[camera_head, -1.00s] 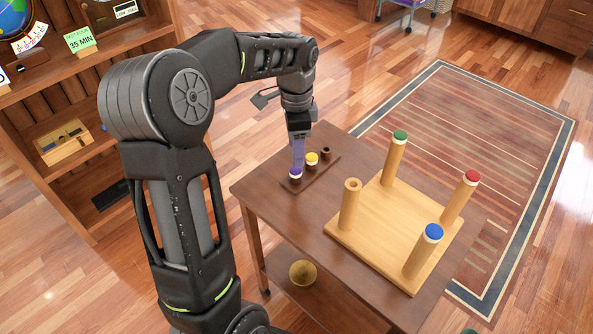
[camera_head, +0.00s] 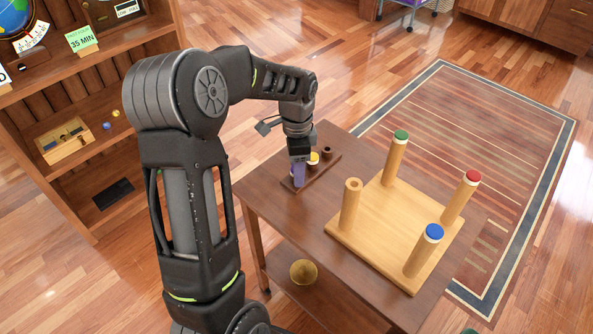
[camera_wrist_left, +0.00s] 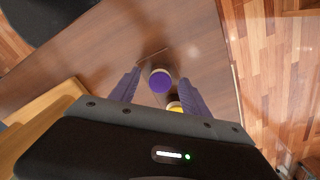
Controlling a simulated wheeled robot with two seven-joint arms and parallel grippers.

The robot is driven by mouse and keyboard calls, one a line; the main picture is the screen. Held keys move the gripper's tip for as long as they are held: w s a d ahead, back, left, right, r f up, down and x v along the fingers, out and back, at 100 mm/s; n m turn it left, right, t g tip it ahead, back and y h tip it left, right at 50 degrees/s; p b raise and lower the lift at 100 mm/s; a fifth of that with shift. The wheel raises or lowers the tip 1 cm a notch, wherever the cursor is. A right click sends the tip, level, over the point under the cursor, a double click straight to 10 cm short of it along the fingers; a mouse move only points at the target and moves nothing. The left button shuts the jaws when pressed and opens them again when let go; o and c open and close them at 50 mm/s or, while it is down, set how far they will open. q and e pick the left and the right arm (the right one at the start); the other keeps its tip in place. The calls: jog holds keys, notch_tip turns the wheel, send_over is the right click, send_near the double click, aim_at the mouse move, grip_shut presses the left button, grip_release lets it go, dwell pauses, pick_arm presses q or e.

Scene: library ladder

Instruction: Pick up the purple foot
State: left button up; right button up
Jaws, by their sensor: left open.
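The purple foot (camera_wrist_left: 160,82) stands in a small dark rack (camera_head: 333,167) on the table and shows between my left fingers in the wrist view. My left gripper (camera_wrist_left: 160,74) is open, its purple fingers on either side of the foot with gaps visible. In the head view the left gripper (camera_head: 298,184) points down at the rack's near end and hides the foot. A yellow foot (camera_head: 314,158) stands behind it in the rack; it also shows in the wrist view (camera_wrist_left: 174,107). My right gripper is not in view.
An upturned wooden stool (camera_head: 380,225) lies to the right on the table (camera_head: 265,205). Its legs carry green (camera_head: 400,136), red (camera_head: 472,177) and blue (camera_head: 433,232) feet; the near-left leg (camera_head: 350,204) is bare with a hole. A bookcase (camera_head: 110,150) stands at left.

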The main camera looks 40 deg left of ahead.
pick_arm(q)
jog(key=shift+c, duration=0.3)
grip_shut()
dwell(0.6)
